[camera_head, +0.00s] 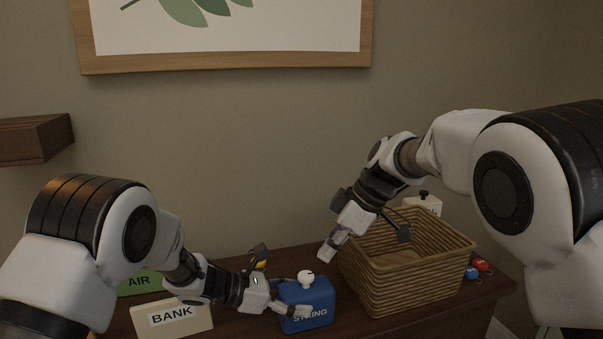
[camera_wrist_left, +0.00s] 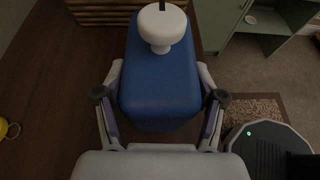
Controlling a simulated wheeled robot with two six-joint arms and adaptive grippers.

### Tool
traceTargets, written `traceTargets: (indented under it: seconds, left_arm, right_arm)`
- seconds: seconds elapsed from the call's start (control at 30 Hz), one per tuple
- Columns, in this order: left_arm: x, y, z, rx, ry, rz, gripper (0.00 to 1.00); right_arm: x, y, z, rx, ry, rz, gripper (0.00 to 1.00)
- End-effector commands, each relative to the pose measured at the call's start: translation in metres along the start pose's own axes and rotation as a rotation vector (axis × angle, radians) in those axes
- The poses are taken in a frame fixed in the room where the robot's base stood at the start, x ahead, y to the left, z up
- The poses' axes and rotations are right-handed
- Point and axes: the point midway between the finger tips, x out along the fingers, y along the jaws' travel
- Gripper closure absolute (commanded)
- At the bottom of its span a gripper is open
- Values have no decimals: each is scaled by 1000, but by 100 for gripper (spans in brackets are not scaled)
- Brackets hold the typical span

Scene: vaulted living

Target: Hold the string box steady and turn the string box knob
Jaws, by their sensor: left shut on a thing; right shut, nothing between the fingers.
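The string box (camera_head: 307,297) is a blue block with a white label reading STRING. It stands on the brown table near the front. A white knob (camera_head: 306,277) sits on its top; the knob also shows in the left wrist view (camera_wrist_left: 162,26). My left gripper (camera_head: 292,311) is shut on the string box, with one finger on each side of the blue body (camera_wrist_left: 160,85). My right gripper (camera_head: 328,250) is shut and empty, pointing down above and to the right of the box, apart from the knob.
A wicker basket (camera_head: 420,284) stands right of the string box. A cream BANK box (camera_head: 147,318) and a green AIR box (camera_head: 139,284) are at the left. Small red and blue items (camera_head: 479,266) lie right of the basket. A wall shelf (camera_head: 36,138) juts out at the left.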

Motion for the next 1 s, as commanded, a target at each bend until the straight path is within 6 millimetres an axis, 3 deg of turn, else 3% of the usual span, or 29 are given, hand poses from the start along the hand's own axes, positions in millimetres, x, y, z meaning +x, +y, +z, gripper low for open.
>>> traceTargets:
  seconds: [0.37,0.4,0.47,0.83,1.0]
  left_arm:
    - [1,-1,-3,-3,4,-2,71]
    - [1,-1,-3,-3,4,-2,17]
    - [1,-1,-2,-2,3,-2,2]
    - [-2,0,0,-1,0,0,2]
    - [-28,1,0,-3,-2,4,2]
  right_arm:
    - [-4,0,-2,0,0,0,100]
    - [-4,0,-2,0,0,0,100]
    - [-4,0,-2,0,0,0,100]
    - [-4,0,-2,0,0,0,100]
    - [-4,0,-2,0,0,0,100]
